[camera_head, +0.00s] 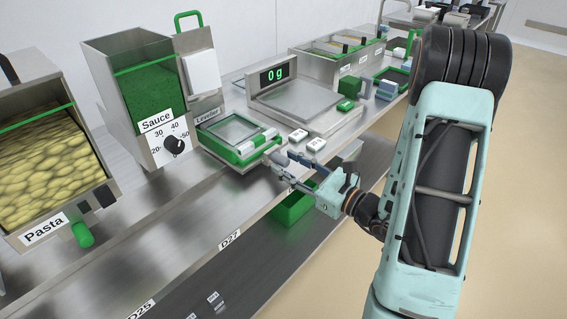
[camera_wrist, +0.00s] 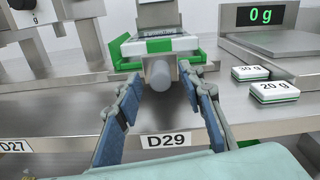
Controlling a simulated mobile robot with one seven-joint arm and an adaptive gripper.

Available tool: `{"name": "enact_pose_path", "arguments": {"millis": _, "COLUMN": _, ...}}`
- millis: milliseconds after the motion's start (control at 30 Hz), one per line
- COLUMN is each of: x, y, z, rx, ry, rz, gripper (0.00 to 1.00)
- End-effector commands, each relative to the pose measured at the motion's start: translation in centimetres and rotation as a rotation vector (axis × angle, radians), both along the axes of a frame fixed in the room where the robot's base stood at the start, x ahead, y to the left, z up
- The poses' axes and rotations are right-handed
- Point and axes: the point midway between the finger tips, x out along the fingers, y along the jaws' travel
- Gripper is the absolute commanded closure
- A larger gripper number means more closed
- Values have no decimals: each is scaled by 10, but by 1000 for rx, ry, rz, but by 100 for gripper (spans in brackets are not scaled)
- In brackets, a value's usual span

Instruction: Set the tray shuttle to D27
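The tray shuttle, which I take to be the green and white carrier (camera_head: 232,138) with a clear-topped tray, stands in front of the "Leveler" plate. In the wrist view the carrier (camera_wrist: 160,46) is straight ahead, above the D29 label (camera_wrist: 167,140). Its grey round handle (camera_wrist: 158,72) points toward me. My gripper (camera_wrist: 160,77) is open, with one finger on each side of the handle and gaps visible on both sides. In the head view my gripper (camera_head: 284,168) is at the handle; contact cannot be told. The D27 label (camera_head: 230,240) is on the front edge, left of D29 (camera_wrist: 14,146).
The sauce hopper (camera_head: 145,85) and pasta hopper (camera_head: 45,150) stand to the left. A scale (camera_head: 295,98) reading 0 g and two small weights, 30 g (camera_wrist: 250,73) and 20 g (camera_wrist: 274,91), are right. A green bin (camera_head: 291,208) sits below the counter edge.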

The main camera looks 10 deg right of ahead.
Motion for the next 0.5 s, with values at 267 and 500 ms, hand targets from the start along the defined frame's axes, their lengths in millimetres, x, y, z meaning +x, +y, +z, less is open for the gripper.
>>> {"name": "enact_pose_path", "arguments": {"millis": 267, "x": 16, "y": 11, "z": 0, "rx": 0, "ry": 0, "rz": -1, "gripper": 64}}
{"name": "enact_pose_path", "arguments": {"millis": 500, "x": 16, "y": 11, "z": 0, "rx": 0, "ry": 1, "rz": -1, "gripper": 65}}
